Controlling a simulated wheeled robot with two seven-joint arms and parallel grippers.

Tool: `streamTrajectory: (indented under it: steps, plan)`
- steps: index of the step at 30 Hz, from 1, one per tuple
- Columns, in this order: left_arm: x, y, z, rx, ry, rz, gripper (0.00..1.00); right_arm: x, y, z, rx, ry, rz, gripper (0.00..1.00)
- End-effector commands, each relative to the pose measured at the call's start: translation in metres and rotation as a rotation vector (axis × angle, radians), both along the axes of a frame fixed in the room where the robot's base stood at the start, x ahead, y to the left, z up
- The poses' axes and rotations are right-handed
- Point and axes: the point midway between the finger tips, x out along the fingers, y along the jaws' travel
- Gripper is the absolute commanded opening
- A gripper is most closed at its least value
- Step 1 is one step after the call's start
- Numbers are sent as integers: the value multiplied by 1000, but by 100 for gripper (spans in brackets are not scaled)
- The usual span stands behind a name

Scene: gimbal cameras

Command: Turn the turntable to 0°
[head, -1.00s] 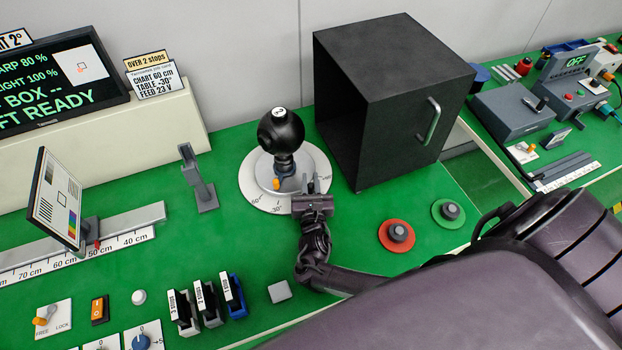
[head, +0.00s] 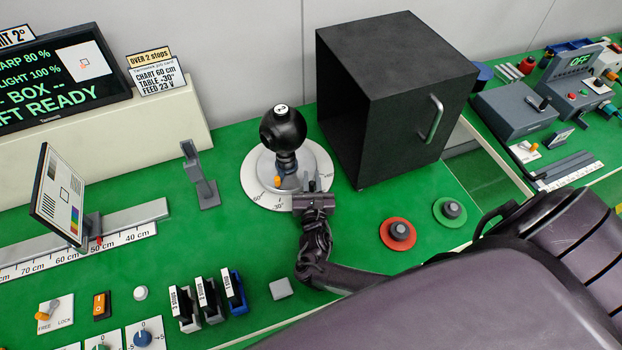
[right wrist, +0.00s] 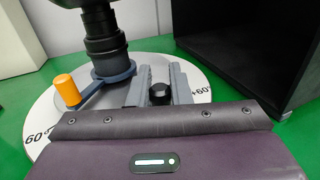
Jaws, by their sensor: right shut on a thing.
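The turntable (head: 258,190) is a white dial with printed degree marks and a grey disc, on the green bench. A black ball-shaped camera (head: 283,130) stands upright at its middle. A blue-grey arm with an orange knob (head: 278,181) points to the front left, near the -30° to -60° marks; the orange knob shows larger in the right wrist view (right wrist: 68,90). My right gripper (head: 312,186) is at the dial's front edge. In the right wrist view its fingers stand either side of a small black knob (right wrist: 159,94), shut on it. My left gripper is out of view.
A black open-fronted box (head: 395,100) stands close behind and right of the turntable. A grey post (head: 203,180) and a chart on a rail (head: 60,195) are to the left. Red (head: 398,232) and green (head: 450,212) buttons lie to the right. Several small cartridges (head: 207,300) stand in front.

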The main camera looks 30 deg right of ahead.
Motion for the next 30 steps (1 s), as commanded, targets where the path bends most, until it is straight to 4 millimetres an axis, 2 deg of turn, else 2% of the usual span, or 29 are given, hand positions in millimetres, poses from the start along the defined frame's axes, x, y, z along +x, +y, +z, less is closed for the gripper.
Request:
streamTrajectory:
  steps: [1,18,19,23,24,30]
  plan:
    - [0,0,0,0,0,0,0,-7,-4,-6,-7,16,-10,0]
    - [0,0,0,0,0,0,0,-7,-4,-6,-7,16,-11,0]
    - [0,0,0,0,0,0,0,-7,-4,-6,-7,16,-11,20]
    - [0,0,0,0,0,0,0,-6,-3,-5,-5,14,-9,37]
    - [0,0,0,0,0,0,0,-6,-3,-5,-5,13,-7,40]
    - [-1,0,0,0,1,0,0,-4,-1,-3,-2,8,-4,40]
